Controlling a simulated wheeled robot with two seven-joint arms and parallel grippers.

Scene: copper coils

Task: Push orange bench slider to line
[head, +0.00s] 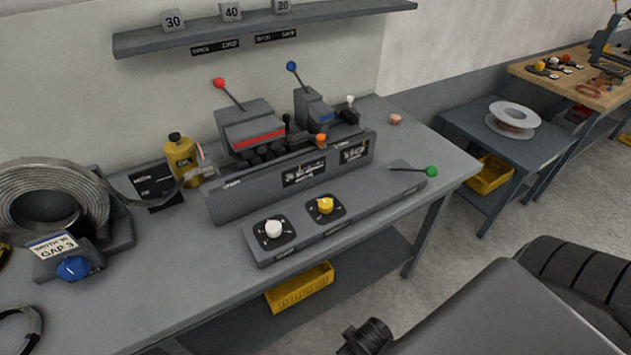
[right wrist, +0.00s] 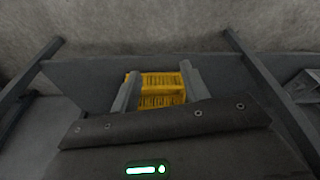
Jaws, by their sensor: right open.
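The orange slider knob (head: 320,140) stands at the top edge of the long grey housing (head: 225,203) on the bench, toward the housing's right half. Dark label plates lie on the housing front below it; a target line is too small to make out. In the right wrist view my right gripper (right wrist: 158,88) shows two grey fingers apart with nothing between them. A yellow crate lies beyond the fingers. The gripper is away from the slider, which is not in that view. My left gripper is in neither view.
The front panel (head: 300,243) has a white knob (head: 273,229), a yellow knob (head: 325,205) and a green-tipped lever (head: 431,170). Red and blue levers (head: 219,83) (head: 291,66) rise behind the housing. A yellow crate (head: 300,288) sits on the lower shelf.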

